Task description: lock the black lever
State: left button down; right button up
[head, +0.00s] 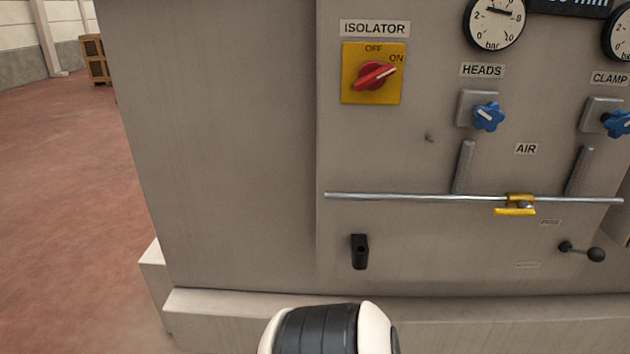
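A black lever (580,250) is on the lower right of the grey machine front in the head view. It lies nearly level, with a small round end at left and a larger ball end at right, slightly lower. Neither gripper is in view. A white and black rounded part of my own body shows at the bottom edge, well below and left of the lever.
A metal rail (420,197) with a yellow clip (516,205) crosses the panel above the lever. A black holder (360,252) sticks out at left. A red isolator switch (374,76) and blue knobs (488,117) are higher. A ledge (220,305) runs below; open floor lies left.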

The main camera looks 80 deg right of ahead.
aim_at(596, 255)
jog(key=z, duration=4.3)
